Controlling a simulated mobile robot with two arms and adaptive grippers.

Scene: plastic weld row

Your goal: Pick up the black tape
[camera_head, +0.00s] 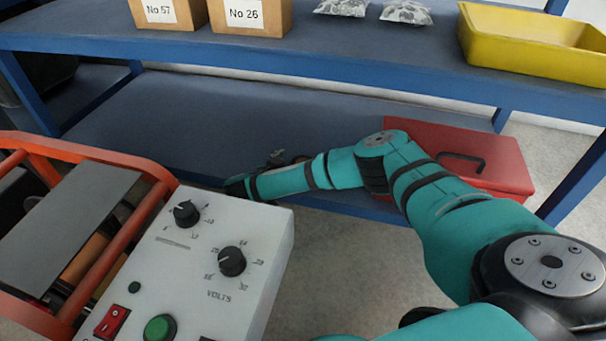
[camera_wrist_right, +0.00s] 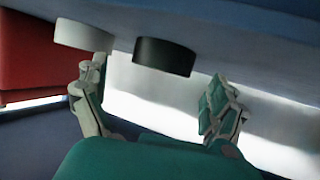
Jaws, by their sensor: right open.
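In the right wrist view, the black tape (camera_wrist_right: 164,57) is a short dark roll against the blue-grey shelf surface, which fills the top of that picture. My right gripper (camera_wrist_right: 159,76) is open, with one finger on each side of the black tape's place in the picture. The tape shows between and beyond the fingertips, and nothing is held. I cannot tell whether a finger touches it. In the head view, my right arm reaches left over the lower shelf (camera_head: 190,115). Its hand end is small and partly hidden behind the forearm, and I cannot make out the black tape there. My left gripper is not in view.
A white roll (camera_wrist_right: 82,35) sits beside the black tape, close to the left finger's tip. A red toolbox (camera_head: 470,155) stands on the lower shelf at right. The upper shelf edge (camera_head: 330,62) runs above my arm. A white control box (camera_head: 190,255) stands at front left.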

